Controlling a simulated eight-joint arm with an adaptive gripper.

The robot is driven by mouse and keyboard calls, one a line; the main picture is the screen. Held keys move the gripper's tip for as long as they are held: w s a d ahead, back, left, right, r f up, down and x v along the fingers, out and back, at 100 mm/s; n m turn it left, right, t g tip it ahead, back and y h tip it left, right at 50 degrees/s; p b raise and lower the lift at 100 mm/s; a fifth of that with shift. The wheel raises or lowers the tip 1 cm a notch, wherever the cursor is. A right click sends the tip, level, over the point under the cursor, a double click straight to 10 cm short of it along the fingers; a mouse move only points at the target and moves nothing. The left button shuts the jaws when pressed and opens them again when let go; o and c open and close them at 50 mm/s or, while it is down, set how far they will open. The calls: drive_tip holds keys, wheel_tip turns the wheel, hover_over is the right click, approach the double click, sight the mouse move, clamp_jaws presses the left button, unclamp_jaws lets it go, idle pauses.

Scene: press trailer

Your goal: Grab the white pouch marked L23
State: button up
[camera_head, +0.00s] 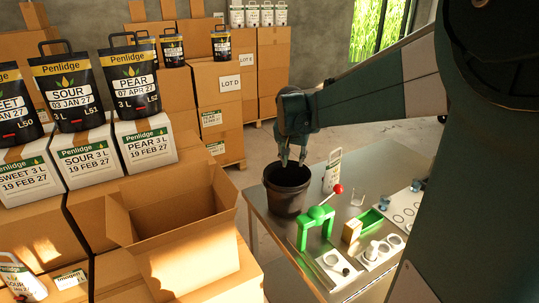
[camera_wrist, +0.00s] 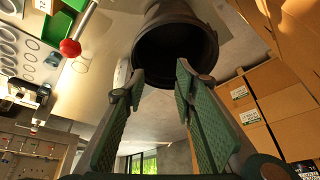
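Several white pouches show in the head view, and I cannot read L23 on any of them. One white pouch (camera_head: 333,171) stands upright on the metal table, just right of the black bucket. Another white pouch (camera_head: 21,277) is at the bottom left, partly cut off by the frame. Several small white pouches (camera_head: 252,15) stand in a row on boxes at the back. My gripper (camera_head: 292,162) points down at the mouth of the black bucket (camera_head: 287,190). In the wrist view my gripper (camera_wrist: 160,80) has its fingers apart with nothing between them.
The metal table (camera_head: 390,160) also holds a green press with a red-knobbed lever (camera_head: 316,215), a green tray (camera_head: 371,219) and white plates with round holes. An open carton (camera_head: 185,240) stands left of the table. Black pouches (camera_head: 70,92) stand on white boxes at the left.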

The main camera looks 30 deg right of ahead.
drive_tip(key=w+d+f+m+g+p, duration=0.1)
drive_tip(key=w+d+m+p, duration=0.15)
drive_tip(key=d, duration=0.45)
drive_tip(key=w+d+f+m+p, duration=0.1)
drive_tip(key=w+d, duration=0.2)
drive_tip(key=d, duration=0.4)
drive_tip(key=m+g+h+p, duration=0.1)
drive_tip(key=m+g+p, duration=0.1)
drive_tip(key=p, duration=0.1)
approach(334, 160)
drive_tip(key=shift+x, duration=1)
drive_tip(key=shift+w+d+f+m, duration=0.15)
drive_tip(key=shift+d+f+m, duration=0.1)
drive_tip(key=shift+d+f, duration=0.15)
drive_tip(key=shift+d, duration=0.1)
drive_tip(key=shift+x, duration=1.2)
drive_tip(key=shift+f+p, duration=0.15)
drive_tip(key=shift+p, duration=0.15)
drive_tip(key=shift+x, duration=2.45)
drive_tip(key=shift+w, duration=0.1)
